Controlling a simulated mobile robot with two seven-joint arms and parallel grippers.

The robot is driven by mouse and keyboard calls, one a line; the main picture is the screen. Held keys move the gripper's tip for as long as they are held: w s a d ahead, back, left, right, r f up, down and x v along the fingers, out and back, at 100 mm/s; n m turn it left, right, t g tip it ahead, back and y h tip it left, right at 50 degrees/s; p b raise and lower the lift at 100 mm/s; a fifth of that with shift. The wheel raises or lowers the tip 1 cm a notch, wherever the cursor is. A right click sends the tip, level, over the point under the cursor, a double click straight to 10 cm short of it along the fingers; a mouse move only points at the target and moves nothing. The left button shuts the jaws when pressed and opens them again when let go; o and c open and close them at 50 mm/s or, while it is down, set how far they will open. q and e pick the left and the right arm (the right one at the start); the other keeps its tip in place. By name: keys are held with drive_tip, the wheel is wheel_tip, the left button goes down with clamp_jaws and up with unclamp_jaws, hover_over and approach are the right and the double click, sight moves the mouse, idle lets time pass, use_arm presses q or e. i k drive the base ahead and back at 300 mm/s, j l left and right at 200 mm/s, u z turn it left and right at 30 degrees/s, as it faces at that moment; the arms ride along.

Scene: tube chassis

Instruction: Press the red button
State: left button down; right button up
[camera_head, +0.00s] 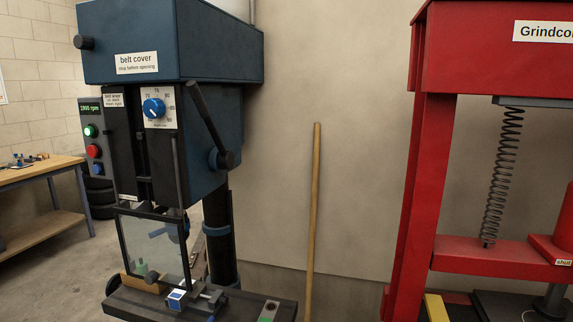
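The red button (92,151) is on a dark control panel (90,138) on the left side of a blue drill press (165,45). It sits between a green button (91,131) above and a blue button (97,168) below. A green display reading about 1995 rpm (89,108) is at the panel's top. Neither of my grippers shows in the head view, and nothing covers the red button.
A clear guard (152,247) and a vise (205,297) are at the drill press table. A lever (210,122) sticks out on its right. A wooden pole (314,210) leans on the wall. A red press (432,150) stands right, a workbench (40,172) left.

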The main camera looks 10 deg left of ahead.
sight(92, 152)
drive_tip(key=u, duration=1.3)
